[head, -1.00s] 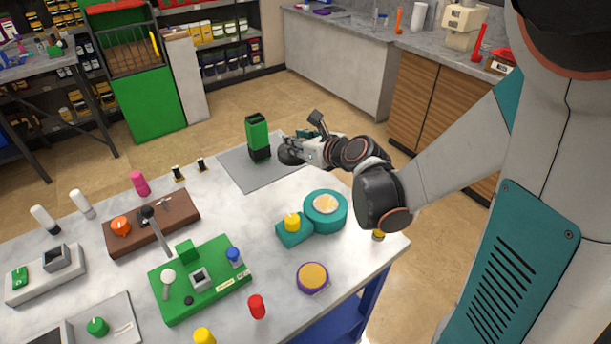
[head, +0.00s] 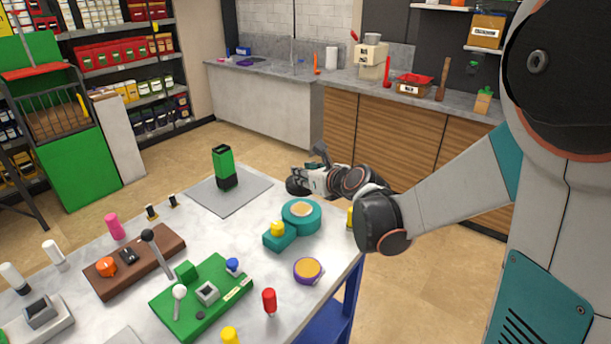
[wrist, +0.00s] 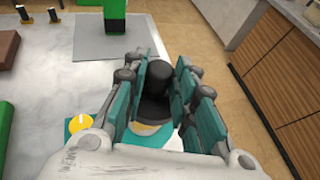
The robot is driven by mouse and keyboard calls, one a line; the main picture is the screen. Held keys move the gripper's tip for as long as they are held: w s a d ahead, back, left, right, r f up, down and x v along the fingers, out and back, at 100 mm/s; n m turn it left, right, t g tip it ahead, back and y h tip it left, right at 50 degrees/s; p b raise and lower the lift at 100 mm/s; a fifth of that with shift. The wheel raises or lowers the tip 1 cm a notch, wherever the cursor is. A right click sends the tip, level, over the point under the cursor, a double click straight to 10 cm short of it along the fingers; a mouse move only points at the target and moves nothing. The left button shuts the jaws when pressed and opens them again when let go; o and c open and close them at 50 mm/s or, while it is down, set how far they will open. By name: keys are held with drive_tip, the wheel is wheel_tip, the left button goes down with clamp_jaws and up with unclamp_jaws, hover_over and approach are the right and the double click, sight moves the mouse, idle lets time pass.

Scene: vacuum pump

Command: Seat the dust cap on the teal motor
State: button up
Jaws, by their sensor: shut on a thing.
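The teal motor (head: 285,229) stands on the table near its right edge. It has a round drum with a tan top and a low teal block with a yellow knob. A black dust cap (wrist: 158,82) with a wider base is between the fingers of my gripper (wrist: 166,70). In the head view the cap (head: 296,187) shows dark at the end of my gripper (head: 306,180). The gripper is shut on the cap, behind and above the drum in the picture. The wrist view shows part of the motor (wrist: 163,134) beneath the cap. The cap appears apart from the drum; its underside is hidden.
A green and black block (head: 223,167) stands on a grey mat (head: 232,200). A purple-rimmed disc (head: 308,270) lies in front of the motor. A green panel (head: 185,312) and a brown panel (head: 150,270) with controls lie to the left. Red and yellow pieces stand near the front.

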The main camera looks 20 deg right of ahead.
drive_tip(key=shift+f+b, duration=2.1)
drive_tip(key=shift+f, duration=0.7)
drive_tip(key=shift+f+b, duration=1.2)
idle(0.3)
drive_tip(key=o, duration=1.1)
drive_tip(key=shift+o, duration=0.2)
drive_tip(key=shift+r, duration=0.1)
drive_tip(key=shift+r+p, duration=3.45)
drive_tip(key=shift+r, duration=0.95)
